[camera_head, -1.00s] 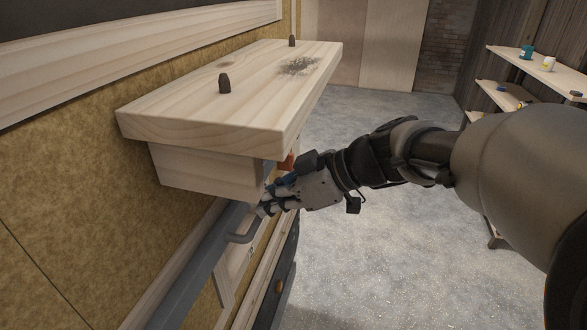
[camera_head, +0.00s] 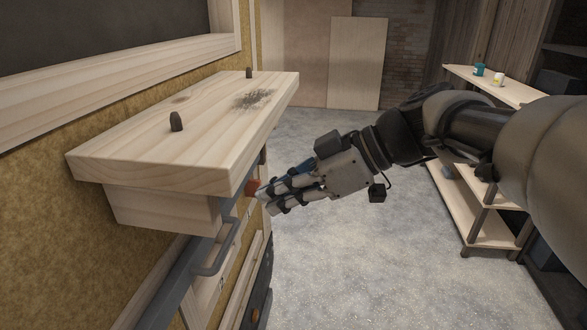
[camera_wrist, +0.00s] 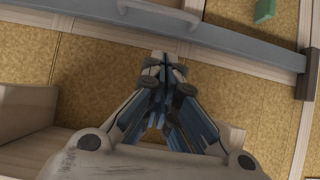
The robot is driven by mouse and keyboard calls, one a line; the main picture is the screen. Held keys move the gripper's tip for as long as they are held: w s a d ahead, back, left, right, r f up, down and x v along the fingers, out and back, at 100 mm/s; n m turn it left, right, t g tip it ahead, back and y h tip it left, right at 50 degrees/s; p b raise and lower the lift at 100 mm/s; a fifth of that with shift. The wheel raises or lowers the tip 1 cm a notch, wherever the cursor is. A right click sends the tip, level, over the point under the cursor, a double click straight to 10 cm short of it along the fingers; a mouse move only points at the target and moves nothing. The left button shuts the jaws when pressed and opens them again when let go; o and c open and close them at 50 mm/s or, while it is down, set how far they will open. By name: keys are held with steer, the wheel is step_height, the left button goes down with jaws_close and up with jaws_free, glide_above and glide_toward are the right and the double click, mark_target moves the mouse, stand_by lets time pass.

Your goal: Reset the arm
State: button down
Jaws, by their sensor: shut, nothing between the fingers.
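My gripper (camera_head: 267,199) is shut and empty. In the head view it points left, just right of the wooden wall shelf (camera_head: 150,150) and a little below its top. It is apart from the grey bar handle (camera_head: 218,250), which sits lower left of it. In the wrist view my gripper (camera_wrist: 166,62) points up the picture with its fingers together. A grey rail (camera_wrist: 240,45) crosses the picture beyond the fingertips, and a pale handle (camera_wrist: 160,12) shows at the top. My arm reaches in from the right.
Two dark pegs (camera_head: 176,122) stand on the wall shelf. An orange-red part (camera_head: 252,187) shows behind my fingertips. A shelf unit (camera_head: 488,210) with small jars stands at the right, behind my arm. The grey floor (camera_head: 330,260) between is clear.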

steer(key=s+d+f+m+t+h+b, duration=0.1)
steer(key=s+d+f+m+h+b, duration=0.2)
steer(key=s+d+f+m, duration=0.2)
steer(key=s+d+f+m+t+h+b, duration=0.1)
steer(key=s+d+f+m+h+b, duration=0.3)
steer(key=f, duration=0.8)
steer(key=s+d+f+m+t+h+b, duration=0.1)
steer(key=s+d+f+m+h+b, duration=0.3)
steer(key=s+d+f+m, duration=0.4)
steer(key=s+d+f, duration=0.1)
steer(key=d, duration=0.2)
steer(key=shift+s+f+t, duration=0.15)
steer(key=shift+s+t, duration=0.05)
steer(key=shift+t, duration=0.1)
